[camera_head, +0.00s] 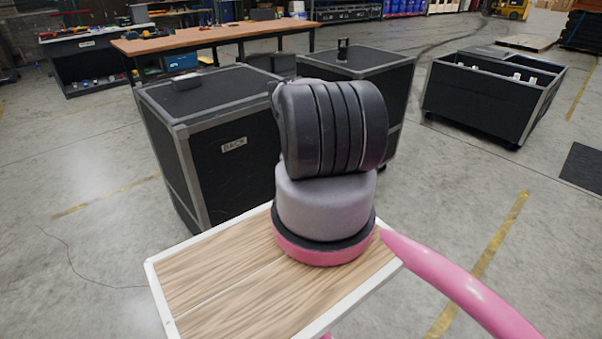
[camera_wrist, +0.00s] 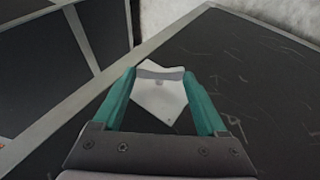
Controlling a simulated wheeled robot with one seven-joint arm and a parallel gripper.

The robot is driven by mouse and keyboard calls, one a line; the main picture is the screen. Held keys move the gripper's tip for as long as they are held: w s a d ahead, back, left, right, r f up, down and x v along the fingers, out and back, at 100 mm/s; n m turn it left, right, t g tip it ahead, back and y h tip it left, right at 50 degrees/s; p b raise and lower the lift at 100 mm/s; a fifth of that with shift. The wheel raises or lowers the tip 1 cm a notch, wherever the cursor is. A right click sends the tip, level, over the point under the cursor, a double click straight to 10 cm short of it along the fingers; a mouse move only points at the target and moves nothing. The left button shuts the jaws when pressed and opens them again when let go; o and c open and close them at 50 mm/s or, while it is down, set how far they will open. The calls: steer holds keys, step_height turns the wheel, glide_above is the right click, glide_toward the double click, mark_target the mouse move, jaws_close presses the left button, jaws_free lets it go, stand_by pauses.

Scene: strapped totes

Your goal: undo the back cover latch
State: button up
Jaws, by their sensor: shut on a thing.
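The tote marked BACK (camera_head: 233,145) is a black box with grey edging, left of centre in the head view. Its black cover (camera_head: 222,88) lies flat on top, with a small grey piece (camera_head: 185,82) near its left edge. In the wrist view, a pale grey latch plate (camera_wrist: 162,100) lies between the teal fingers of my gripper (camera_wrist: 160,75), against a dark panel (camera_wrist: 240,60) beside a grey edge strip. My gripper is shut on this latch. My arm hides the gripper in the head view.
A second closed black tote (camera_head: 365,62) with an upright black piece on top stands behind my arm. An open black tote (camera_head: 485,100) stands at the right. A wooden workbench (camera_head: 215,36) with tools is at the back left. The concrete floor between is clear.

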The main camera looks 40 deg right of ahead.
steer(key=shift+a+f+n+h, duration=0.3)
steer(key=shift+a+h, duration=0.2)
steer(key=shift+h, duration=0.4)
steer(key=shift+s+f+n+t+h, duration=0.15)
steer(key=shift+t+h, duration=0.1)
steer(key=shift+h, duration=0.45)
steer(key=shift+w+f+n+t+h, duration=0.1)
steer(key=shift+f+n+t+h, duration=0.1)
steer(key=shift+h, duration=0.5)
steer(key=shift+s+f+n+t+h, duration=0.15)
steer(key=shift+t+h, duration=0.1)
steer(key=shift+h, duration=0.45)
steer(key=shift+r, duration=0.1)
steer(key=o, duration=1.3)
steer(key=shift+w, duration=0.1)
